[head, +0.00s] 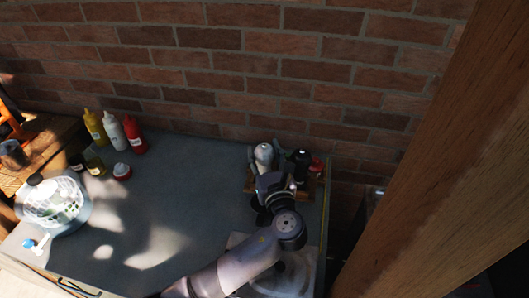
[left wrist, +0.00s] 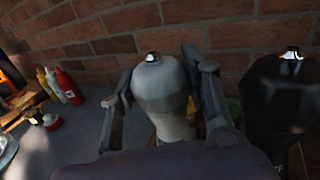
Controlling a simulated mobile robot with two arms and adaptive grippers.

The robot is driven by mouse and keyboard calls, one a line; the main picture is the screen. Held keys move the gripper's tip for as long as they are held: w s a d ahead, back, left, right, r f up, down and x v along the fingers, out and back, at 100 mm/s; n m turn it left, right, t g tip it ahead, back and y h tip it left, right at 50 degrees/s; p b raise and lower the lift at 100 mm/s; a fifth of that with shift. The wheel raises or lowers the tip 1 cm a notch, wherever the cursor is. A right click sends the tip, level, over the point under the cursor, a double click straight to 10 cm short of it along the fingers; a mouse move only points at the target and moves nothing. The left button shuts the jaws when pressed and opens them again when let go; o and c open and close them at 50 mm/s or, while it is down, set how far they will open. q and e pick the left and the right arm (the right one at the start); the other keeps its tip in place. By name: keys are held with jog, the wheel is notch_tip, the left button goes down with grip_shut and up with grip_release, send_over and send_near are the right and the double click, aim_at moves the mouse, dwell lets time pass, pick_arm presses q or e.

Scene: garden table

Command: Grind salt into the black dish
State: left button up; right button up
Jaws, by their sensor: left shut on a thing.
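A pale grey grinder (head: 263,152) with a metal knob stands upright at the back right of the table. My left gripper (head: 266,170) is at it, and in the left wrist view its fingers lie on both sides of the grinder's body (left wrist: 163,92). The left gripper is shut on this grinder. A black grinder (head: 301,157) stands just to the right, and it also shows in the left wrist view (left wrist: 278,95). A dark round shape (head: 257,203), perhaps the black dish, is partly hidden by my left arm. My right gripper is not in view.
The grinders stand at a wooden tray (head: 314,187) with a red item (head: 317,164). Yellow (head: 95,128), white (head: 112,132) and red (head: 134,136) bottles stand at the back left. A white basket (head: 53,203) is far left. The table's middle (head: 190,190) is clear. A brick wall stands behind.

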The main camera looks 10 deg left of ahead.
pick_arm(q)
jog(key=o, duration=1.2)
jog(key=v, duration=1.2)
